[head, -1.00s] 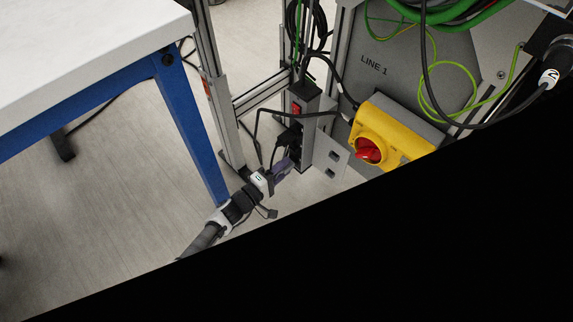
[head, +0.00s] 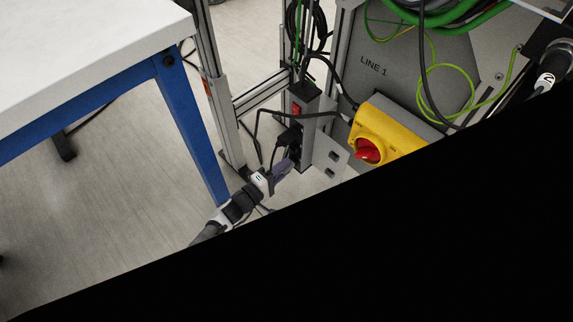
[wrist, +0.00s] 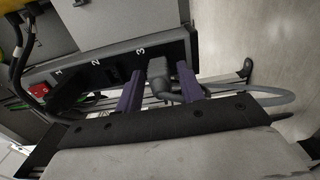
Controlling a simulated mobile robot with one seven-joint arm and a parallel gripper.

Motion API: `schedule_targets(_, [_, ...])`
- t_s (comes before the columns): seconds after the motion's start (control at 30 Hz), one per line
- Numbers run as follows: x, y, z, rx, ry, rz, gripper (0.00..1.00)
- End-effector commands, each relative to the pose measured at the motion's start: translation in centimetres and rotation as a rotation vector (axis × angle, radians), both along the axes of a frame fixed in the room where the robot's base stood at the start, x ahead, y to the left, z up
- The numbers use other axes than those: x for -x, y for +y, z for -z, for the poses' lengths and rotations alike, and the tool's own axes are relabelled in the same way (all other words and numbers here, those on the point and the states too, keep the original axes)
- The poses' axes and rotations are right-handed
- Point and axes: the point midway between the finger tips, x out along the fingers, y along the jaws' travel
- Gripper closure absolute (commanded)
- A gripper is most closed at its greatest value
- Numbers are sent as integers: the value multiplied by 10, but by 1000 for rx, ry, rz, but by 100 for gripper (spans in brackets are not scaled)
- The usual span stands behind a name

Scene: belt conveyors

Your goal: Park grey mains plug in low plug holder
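The grey mains plug (wrist: 158,76) is at the position marked 3 on the dark socket strip, in the wrist view. A grey lead bends away from it to the right. My gripper (wrist: 160,95) has its two purple fingers on either side of the plug, with a gap showing at least on the left; it looks open. In the head view my gripper (head: 284,167) is at the lower end of the upright socket strip (head: 308,125), where the grey plug is too hidden to make out. A grey plate with two slots (head: 331,158), possibly the low plug holder, stands just right of the strip.
A black plug (head: 286,137) with a black lead sits higher on the strip, below a red switch (head: 296,109). A yellow box with a red knob (head: 369,150) is to the right. A blue table leg (head: 190,125) stands close left of my arm.

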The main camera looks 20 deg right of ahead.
Motion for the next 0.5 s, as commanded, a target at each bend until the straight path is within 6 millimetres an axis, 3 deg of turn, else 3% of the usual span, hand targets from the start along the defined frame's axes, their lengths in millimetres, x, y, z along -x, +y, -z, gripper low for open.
schedule_targets(0.03, [0, 0, 0, 0, 0, 0, 69])
schedule_targets(0.27, [0, 0, 0, 0, 0, -1, 99])
schedule_targets(0.5, [0, 1, 0, 0, 0, -1, 100])
